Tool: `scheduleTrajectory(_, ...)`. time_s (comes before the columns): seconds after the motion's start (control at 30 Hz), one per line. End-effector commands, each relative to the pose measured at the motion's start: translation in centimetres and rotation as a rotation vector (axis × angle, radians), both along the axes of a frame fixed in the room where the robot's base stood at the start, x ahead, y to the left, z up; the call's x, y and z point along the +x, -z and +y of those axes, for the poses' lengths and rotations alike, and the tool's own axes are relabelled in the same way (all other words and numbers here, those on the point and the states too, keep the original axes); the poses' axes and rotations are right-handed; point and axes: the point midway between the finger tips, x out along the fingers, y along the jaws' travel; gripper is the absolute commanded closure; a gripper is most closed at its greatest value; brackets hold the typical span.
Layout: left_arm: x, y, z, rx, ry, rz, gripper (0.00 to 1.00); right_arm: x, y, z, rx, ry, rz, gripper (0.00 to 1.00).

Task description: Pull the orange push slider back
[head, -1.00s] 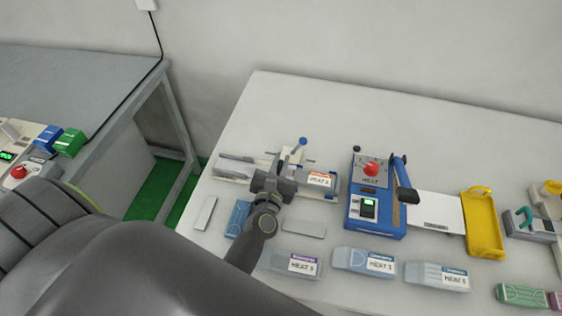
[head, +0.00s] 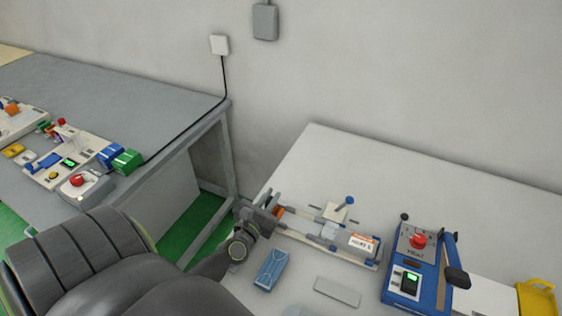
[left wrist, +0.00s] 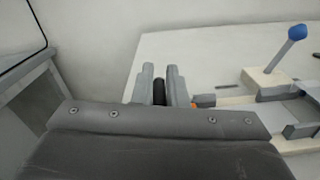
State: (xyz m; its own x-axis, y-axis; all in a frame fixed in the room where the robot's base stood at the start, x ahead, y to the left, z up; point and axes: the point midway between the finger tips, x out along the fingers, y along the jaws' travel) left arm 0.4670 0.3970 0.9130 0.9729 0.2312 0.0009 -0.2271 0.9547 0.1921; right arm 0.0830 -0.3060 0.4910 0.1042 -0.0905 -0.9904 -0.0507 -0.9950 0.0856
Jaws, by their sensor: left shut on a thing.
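The press fixture (head: 312,247) is a pale base with grey rods on the white table. The orange push slider (head: 280,210) shows as a small orange part at the fixture's left end, mostly hidden by my left gripper (head: 262,212). In the left wrist view, the two grey fingers of my left gripper (left wrist: 160,88) are closed around a dark grip (left wrist: 159,92), with the orange part (left wrist: 194,104) just right of them. A white box with an orange label (head: 363,243) lies at the fixture's right end. My right gripper is not in view.
A blue-knobbed lever (head: 347,203) rises from the fixture. A blue heat sealer (head: 418,265) stands to the right. The table behind the fixture is clear.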

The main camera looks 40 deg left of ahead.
Motion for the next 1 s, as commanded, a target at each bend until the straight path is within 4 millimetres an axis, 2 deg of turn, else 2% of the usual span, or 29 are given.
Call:
scheduleTrajectory(0.37,0.0,-0.2,0.5,0.008,-0.004,-0.003,1.00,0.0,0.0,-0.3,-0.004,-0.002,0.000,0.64)
scheduleTrajectory(0.4,0.0,-0.2,0.5,0.008,-0.004,-0.003,0.84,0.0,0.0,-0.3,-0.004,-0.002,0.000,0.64)
scheduleTrajectory(0.53,0.0,-0.1,0.5,0.007,-0.004,-0.002,0.67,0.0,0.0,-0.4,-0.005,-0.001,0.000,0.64)
scheduleTrajectory(0.83,-0.2,0.0,0.4,0.003,-0.004,-0.001,0.66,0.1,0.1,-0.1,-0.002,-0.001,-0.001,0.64)
scheduleTrajectory(1.0,-1.7,0.2,0.1,0.002,-0.004,0.001,0.66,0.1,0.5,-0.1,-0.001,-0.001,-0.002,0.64)
